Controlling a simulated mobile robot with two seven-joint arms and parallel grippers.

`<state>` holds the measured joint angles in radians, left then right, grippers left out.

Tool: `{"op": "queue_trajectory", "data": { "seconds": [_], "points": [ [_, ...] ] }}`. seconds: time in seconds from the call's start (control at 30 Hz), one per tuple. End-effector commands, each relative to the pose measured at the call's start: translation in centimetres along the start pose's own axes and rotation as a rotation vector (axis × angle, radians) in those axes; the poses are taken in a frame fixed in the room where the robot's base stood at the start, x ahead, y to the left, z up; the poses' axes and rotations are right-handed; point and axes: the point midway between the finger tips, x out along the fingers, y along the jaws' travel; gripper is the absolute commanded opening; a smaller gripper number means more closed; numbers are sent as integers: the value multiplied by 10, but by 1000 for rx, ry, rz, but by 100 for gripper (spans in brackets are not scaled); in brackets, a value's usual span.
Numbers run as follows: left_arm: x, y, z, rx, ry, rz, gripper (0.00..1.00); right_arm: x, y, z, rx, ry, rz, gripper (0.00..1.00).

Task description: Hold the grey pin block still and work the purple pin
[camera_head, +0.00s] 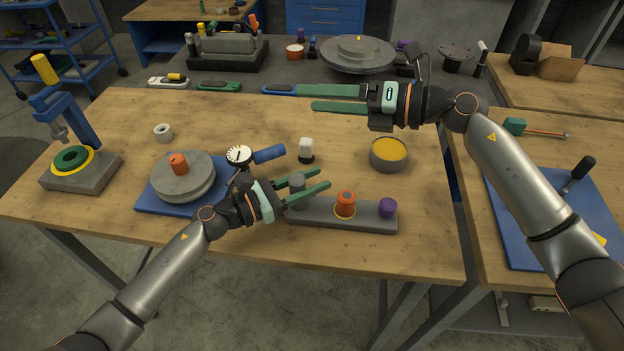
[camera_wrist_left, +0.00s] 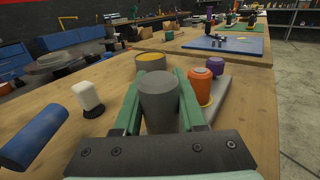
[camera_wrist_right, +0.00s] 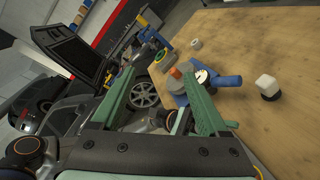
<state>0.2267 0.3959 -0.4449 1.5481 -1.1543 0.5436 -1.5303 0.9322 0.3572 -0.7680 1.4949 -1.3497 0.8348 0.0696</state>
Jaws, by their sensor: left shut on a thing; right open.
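The grey pin block (camera_head: 368,218) lies on the wooden table. It carries a grey post at its left end (camera_head: 297,191), an orange pin in a yellow ring (camera_head: 345,204) in the middle, and the purple pin (camera_head: 387,208) upright at its right end. My left gripper (camera_head: 316,181) is shut on the grey post, which stands between its fingers in the left wrist view (camera_wrist_left: 158,104). The purple pin also shows there (camera_wrist_left: 215,65), behind the orange pin. My right gripper (camera_head: 307,98) is open and empty, above the table's far edge, away from the block.
A round tin with yellow contents (camera_head: 389,154) and a white-topped plug (camera_head: 306,150) stand behind the block. A dial gauge with blue handle (camera_head: 268,154) and a grey disc (camera_head: 183,176) on a blue plate are to the left. The front table edge is close to the block.

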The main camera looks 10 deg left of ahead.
Motion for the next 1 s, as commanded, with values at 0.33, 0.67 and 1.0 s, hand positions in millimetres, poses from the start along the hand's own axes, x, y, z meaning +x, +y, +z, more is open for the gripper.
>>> {"op": "queue_trajectory", "data": {
  "seconds": [0.33,0.67,1.0],
  "points": [
    [0,0,0,0,-1,0,0,-45,-67,-89,-403,823,-505,78],
    [0,0,0,0,-1,0,0,-123,-97,-82,-470,1151,-812,78],
    [0,0,0,0,-1,0,0,-124,-120,-100,-468,1172,-829,78]
  ]
}}
